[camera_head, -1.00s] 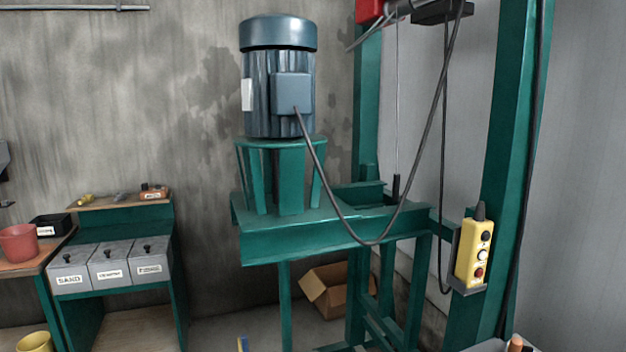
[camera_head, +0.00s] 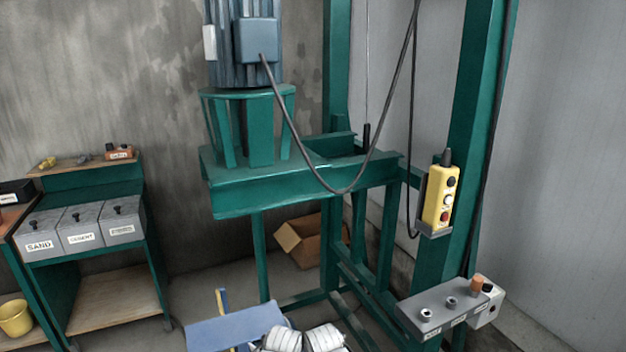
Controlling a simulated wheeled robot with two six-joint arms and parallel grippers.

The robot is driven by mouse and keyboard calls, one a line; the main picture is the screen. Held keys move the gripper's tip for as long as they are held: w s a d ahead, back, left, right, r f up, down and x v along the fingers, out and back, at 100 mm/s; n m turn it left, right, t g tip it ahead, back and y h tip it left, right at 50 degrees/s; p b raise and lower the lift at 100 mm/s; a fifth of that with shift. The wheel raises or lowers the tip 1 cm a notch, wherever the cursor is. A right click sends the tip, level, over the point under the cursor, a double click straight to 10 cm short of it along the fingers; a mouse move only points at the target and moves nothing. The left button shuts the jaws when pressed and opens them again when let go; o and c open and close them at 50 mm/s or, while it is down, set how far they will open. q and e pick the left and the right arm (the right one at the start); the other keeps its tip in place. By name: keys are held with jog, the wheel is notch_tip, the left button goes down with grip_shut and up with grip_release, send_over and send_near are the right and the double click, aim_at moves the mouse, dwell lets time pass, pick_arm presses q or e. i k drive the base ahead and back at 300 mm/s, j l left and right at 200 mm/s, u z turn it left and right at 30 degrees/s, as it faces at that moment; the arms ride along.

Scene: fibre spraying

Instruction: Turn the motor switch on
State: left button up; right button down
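A grey control box (camera_head: 425,318) stands at the lower right, in front of the green post. Its top carries two dark round knobs or switches (camera_head: 450,303) and an orange knob (camera_head: 476,284); labels on its front are too small to read. I cannot tell which one is the motor switch. The large blue-grey motor (camera_head: 240,50) sits on the green frame (camera_head: 290,185), its top cut off by the picture's edge. A yellow pendant (camera_head: 438,200) with several buttons hangs in a holder on the green post. Neither of my grippers shows.
White rounded parts, perhaps of my arms, show at the bottom centre beside a blue flat panel (camera_head: 235,325). A bench with grey bins (camera_head: 80,230) stands at left, with a yellow bucket (camera_head: 15,318). A cardboard box (camera_head: 305,240) lies behind the frame. A cable (camera_head: 340,190) hangs in front.

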aim_at(486, 288)
jog(key=z, duration=1.25)
jog(key=i+l+u, duration=0.25)
jog(key=i+l, duration=1.3)
